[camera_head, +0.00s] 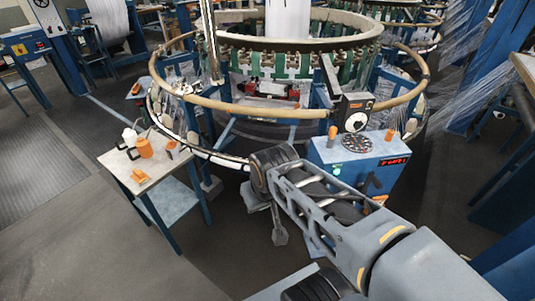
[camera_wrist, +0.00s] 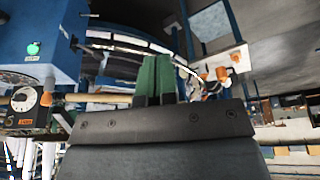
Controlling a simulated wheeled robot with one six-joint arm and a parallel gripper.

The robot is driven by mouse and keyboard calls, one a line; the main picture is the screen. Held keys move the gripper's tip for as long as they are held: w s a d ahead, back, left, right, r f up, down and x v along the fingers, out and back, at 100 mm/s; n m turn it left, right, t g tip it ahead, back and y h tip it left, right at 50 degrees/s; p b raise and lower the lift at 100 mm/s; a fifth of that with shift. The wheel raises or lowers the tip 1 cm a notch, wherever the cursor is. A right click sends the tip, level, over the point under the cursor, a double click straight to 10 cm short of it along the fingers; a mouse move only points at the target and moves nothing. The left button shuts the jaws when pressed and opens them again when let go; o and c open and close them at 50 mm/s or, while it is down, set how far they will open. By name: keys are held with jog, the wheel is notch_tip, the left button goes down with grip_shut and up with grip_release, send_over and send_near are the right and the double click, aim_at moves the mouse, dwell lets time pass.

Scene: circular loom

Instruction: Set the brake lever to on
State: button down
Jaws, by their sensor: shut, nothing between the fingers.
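My gripper (camera_wrist: 154,78) shows in the wrist view with its two green fingers together and nothing between them. In the head view my arm reaches to the left of the blue control cabinet (camera_head: 345,160), and the fingers are hidden. The cabinet has a dial, a green button, a red display and a dark handle (camera_head: 372,182) on its front. An orange-knobbed stick (camera_head: 332,132) stands at its back left. A grey slanted bar (camera_head: 330,76) rises beside a black gauge box (camera_head: 354,110). I cannot tell which of these is the brake lever, or its setting. The cabinet (camera_wrist: 40,35) is left of my fingers in the wrist view.
The circular loom's tan ring rail (camera_head: 245,110) curves behind the cabinet and my arm. A small side table (camera_head: 128,163) with orange and white items stands at left. Floor (camera_head: 100,245) is clear at the lower left. Blue frames stand close at right.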

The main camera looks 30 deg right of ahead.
jog(key=shift+d, duration=0.1)
jog(key=w+d+f+m+b, duration=0.15)
jog(key=w+d+b, duration=0.25)
jog(key=w+d, duration=0.9)
jog(key=w+d+f+m+b, duration=0.1)
jog(key=w+d+f, duration=0.1)
jog(key=d, duration=0.5)
jog(key=w+d+f+m+t+b, duration=0.1)
jog(key=w+d, duration=0.3)
jog(key=d, duration=0.4)
jog(key=shift+d+f+y+b, duration=0.25)
jog(key=shift+f+y+b, duration=0.1)
jog(key=shift+f, duration=0.45)
jog(key=shift+f+m, duration=0.1)
jog(key=shift+m, duration=0.15)
